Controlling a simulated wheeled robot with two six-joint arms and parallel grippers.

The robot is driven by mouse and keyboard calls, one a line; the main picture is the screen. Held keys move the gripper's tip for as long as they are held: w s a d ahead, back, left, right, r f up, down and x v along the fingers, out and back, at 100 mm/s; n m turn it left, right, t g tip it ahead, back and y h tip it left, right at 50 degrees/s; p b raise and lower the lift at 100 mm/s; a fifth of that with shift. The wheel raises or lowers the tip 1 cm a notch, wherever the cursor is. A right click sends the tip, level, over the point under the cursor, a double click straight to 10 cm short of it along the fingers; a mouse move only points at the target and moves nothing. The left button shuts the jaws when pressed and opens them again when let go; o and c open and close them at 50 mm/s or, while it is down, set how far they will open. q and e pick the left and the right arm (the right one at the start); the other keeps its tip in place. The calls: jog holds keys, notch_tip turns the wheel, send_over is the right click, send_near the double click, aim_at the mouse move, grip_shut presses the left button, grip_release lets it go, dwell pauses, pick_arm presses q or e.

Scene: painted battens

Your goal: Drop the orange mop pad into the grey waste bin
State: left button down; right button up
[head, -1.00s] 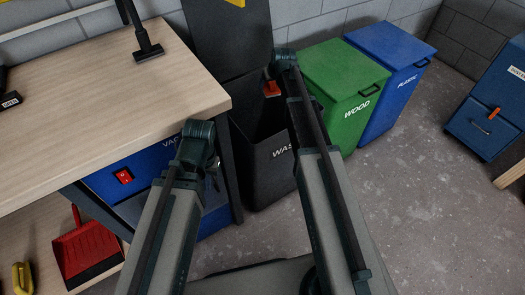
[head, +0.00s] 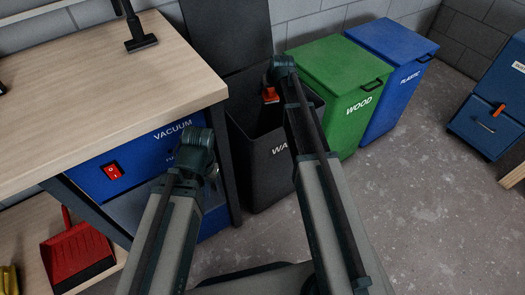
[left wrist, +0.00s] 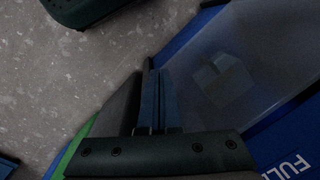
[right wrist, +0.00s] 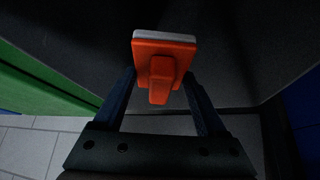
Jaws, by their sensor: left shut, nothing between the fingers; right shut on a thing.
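The orange mop pad (head: 270,95) is held by my right gripper (right wrist: 160,84). In the right wrist view the pad (right wrist: 178,50) shows an orange block-like grip and a pale far edge. The grey waste bin (head: 268,172), dark and open-topped, stands beside the bench, its label partly covered by my right arm. The pad appears over the bin's opening, with the dark interior (right wrist: 220,95) behind it. My left gripper (left wrist: 158,98) is shut and empty, in front of the blue vacuum unit (head: 135,165); its fingers are mostly hidden in the head view.
Green wood bin (head: 335,85) and blue plastic bin (head: 395,60) stand right of the waste bin. The wooden bench (head: 90,80) is at left, with a red dustpan (head: 75,255) below. Grey floor (head: 420,190) is clear at right.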

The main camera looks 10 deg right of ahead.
jog(key=o, duration=1.1)
jog(key=shift+r, duration=0.1)
jog(key=p+v, duration=1.1)
jog(key=v, duration=0.2)
jog(key=shift+s+r+p, duration=0.25)
jog(key=shift+r+p, duration=0.05)
jog(key=shift+p, duration=0.1)
